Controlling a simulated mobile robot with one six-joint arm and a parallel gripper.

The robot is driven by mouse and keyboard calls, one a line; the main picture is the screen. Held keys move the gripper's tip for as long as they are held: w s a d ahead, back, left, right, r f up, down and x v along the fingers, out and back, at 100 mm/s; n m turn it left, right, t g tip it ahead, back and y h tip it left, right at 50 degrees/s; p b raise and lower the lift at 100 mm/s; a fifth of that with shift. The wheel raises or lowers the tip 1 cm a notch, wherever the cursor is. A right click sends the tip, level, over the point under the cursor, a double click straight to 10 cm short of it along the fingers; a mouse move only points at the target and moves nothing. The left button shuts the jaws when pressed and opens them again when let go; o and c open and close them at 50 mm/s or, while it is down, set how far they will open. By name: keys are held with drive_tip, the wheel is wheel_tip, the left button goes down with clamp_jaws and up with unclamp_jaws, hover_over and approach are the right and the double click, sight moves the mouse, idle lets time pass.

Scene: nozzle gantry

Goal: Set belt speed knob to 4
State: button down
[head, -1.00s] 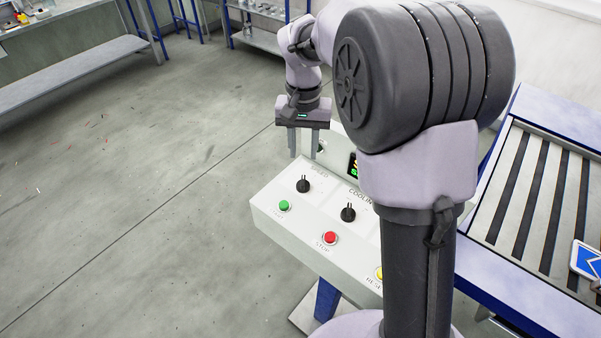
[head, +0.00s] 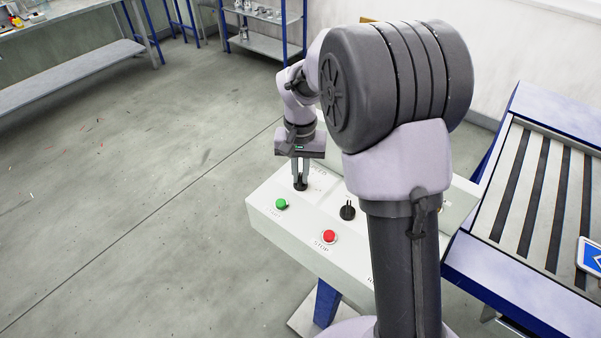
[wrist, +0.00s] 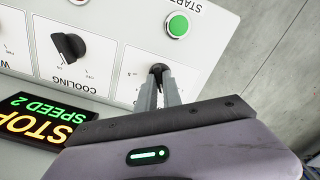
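The black speed knob (head: 300,185) is at the back left of the white control panel's top (head: 262,210). My gripper (head: 300,180) points down over it, its two fingers close together on the knob. In the wrist view the fingertips (wrist: 162,80) meet at the knob (wrist: 158,68), with its dark rim showing just past them. The fingers cover most of its scale, so the pointer cannot be read. A display (wrist: 45,117), upside down in the wrist view, shows "STOP" in yellow and "SPEED 2" in green.
The black cooling knob (head: 347,210) is to the right of the speed knob. A green start button (head: 281,204) and a red stop button (head: 329,237) are in front. The floor left of the panel is clear.

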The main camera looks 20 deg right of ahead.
drive_tip(key=shift+m, duration=0.3)
drive_tip(key=m, duration=0.6)
drive_tip(key=shift+m+b, duration=0.4)
drive_tip(key=m+b, duration=0.1)
drive_tip(key=m, duration=0.5)
drive_tip(key=shift+m, duration=0.3)
idle(0.3)
drive_tip(key=c, duration=1.5)
unclamp_jaws()
